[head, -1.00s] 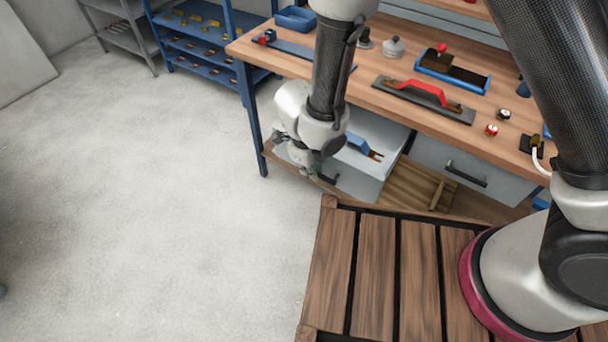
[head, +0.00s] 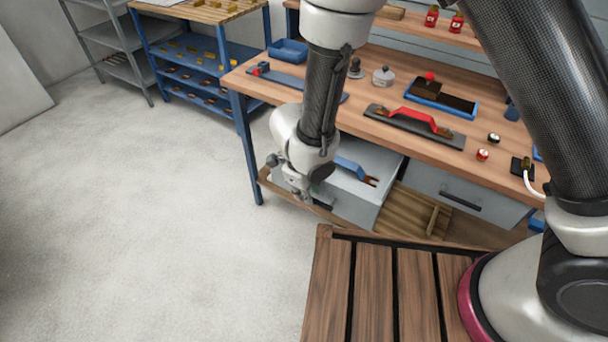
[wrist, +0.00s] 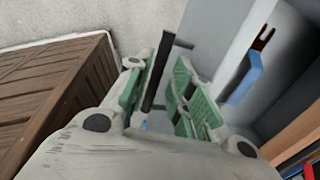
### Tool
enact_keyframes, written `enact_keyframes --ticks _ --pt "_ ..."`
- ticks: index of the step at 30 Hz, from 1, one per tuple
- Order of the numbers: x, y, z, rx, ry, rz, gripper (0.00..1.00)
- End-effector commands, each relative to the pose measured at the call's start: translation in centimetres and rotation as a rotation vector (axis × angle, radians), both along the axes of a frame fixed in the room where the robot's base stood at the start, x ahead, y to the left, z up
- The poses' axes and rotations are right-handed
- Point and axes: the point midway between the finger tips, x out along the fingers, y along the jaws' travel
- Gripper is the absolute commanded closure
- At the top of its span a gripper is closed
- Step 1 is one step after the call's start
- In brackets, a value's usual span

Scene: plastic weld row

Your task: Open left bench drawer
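The left bench drawer (head: 353,207) is a grey drawer under the workbench, standing out from the bench front. Its inside shows, with a blue tool with a forked brown end (head: 352,168) lying in it. My gripper (head: 312,192) is low at the drawer's front, and my wrist partly hides the handle. In the wrist view the dark bar handle (wrist: 157,75) lies between the green-padded fingers of my gripper (wrist: 160,92). A gap shows between the bar and the right finger, so the fingers are around the handle, not closed tight.
A closed right drawer (head: 465,190) and a wooden crate (head: 415,212) are beside the left drawer. Blue shelving (head: 205,60) stands at the back left. The floor to the left is clear.

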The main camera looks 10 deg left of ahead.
Motion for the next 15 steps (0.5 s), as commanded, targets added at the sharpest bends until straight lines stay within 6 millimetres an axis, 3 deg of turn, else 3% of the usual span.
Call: enact_keyframes --ticks 15 --pt "-1.8 0.8 8.8 0.005 0.002 0.002 0.77"
